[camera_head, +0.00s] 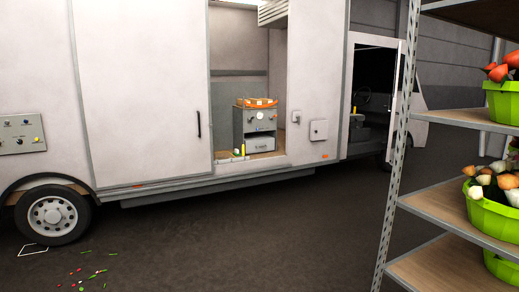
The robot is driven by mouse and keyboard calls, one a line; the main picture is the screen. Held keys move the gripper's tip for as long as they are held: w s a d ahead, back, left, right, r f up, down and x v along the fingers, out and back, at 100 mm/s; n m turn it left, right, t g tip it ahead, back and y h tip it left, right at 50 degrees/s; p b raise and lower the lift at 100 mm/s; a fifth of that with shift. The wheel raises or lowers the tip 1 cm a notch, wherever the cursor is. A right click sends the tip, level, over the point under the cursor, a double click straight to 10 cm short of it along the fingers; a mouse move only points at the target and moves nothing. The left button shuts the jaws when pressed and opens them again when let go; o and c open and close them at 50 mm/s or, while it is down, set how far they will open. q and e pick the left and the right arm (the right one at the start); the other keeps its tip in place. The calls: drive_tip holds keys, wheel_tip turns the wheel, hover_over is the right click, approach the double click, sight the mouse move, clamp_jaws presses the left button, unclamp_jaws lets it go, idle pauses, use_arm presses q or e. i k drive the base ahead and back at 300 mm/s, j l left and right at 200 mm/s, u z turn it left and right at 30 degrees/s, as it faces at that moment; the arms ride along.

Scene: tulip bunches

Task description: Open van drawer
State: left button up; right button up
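The white van (140,90) stands side-on across the view with its side opening uncovered. Inside the opening, a small grey cabinet (258,121) stands on the van floor. Its lower front has a light panel (259,144) that looks like a drawer front; it is too small to tell whether it is open or shut. An orange-brown item (257,102) lies on top of the cabinet. Neither of my grippers is in view, and the van is some distance away.
A metal shelf rack (448,116) with green tubs (498,213) of flowers stands close on the right. The van's cab door (400,90) is open. Small red and green scraps (90,278) lie on the floor at lower left. The floor before the van is mostly clear.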

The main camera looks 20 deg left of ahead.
sight(261, 145)
drive_tip(key=i+j+u, duration=0.25)
drive_tip(key=i, duration=0.25)
drive_tip(key=i+u, duration=0.25)
drive_tip(key=i, duration=0.2)
drive_tip(key=i+u, duration=0.1)
drive_tip(key=i, duration=5.55)
drive_tip(key=i+l+u, duration=0.2)
drive_tip(key=i, duration=0.25)
drive_tip(key=i+u, duration=0.25)
drive_tip(key=i, duration=0.25)
drive_tip(key=i+l+u, duration=0.45)
drive_tip(key=i+l, duration=0.15)
drive_tip(key=i, duration=0.25)
